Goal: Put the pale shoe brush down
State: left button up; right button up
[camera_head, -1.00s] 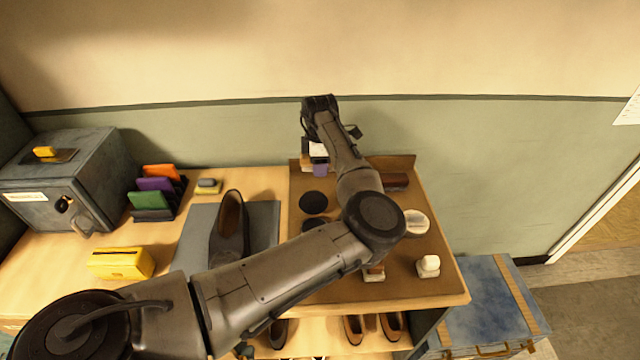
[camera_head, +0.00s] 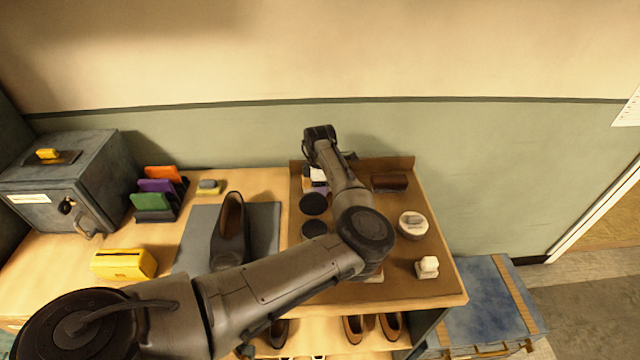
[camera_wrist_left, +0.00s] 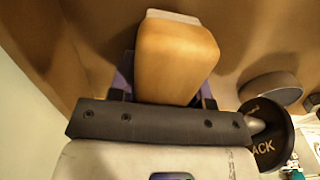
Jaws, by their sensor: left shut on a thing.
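The pale shoe brush (camera_wrist_left: 176,55), with a tan wooden block and a whitish edge at its far end, is in my left gripper (camera_wrist_left: 165,98) in the left wrist view. The gripper is shut on it, with purple finger parts beside the block. In the head view my left gripper (camera_head: 318,186) is over the back left part of the brown tray (camera_head: 400,285), behind the black discs. The brush is mostly hidden there by the gripper. I cannot tell whether it touches the tray. My right gripper is not in view.
Two black discs (camera_head: 314,204) lie just in front of the gripper. A dark brown brush (camera_head: 390,182), a pale round tin (camera_head: 413,225) and a small white bottle (camera_head: 427,267) stand on the tray's right side. A shoe (camera_head: 230,235) rests on the grey mat (camera_head: 195,235).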

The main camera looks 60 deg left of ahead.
pick_arm(q)
jog(key=shift+f, duration=0.45)
jog(key=shift+f, duration=0.2)
jog(key=o, duration=0.4)
jog(key=shift+f, duration=0.1)
jog(key=o, duration=0.4)
jog(key=shift+w+a, duration=0.1)
jog(key=shift+a, duration=0.05)
jog(key=shift+o, duration=0.2)
jog(key=shift+b, duration=0.4)
notch_tip(320, 180, up, 15)
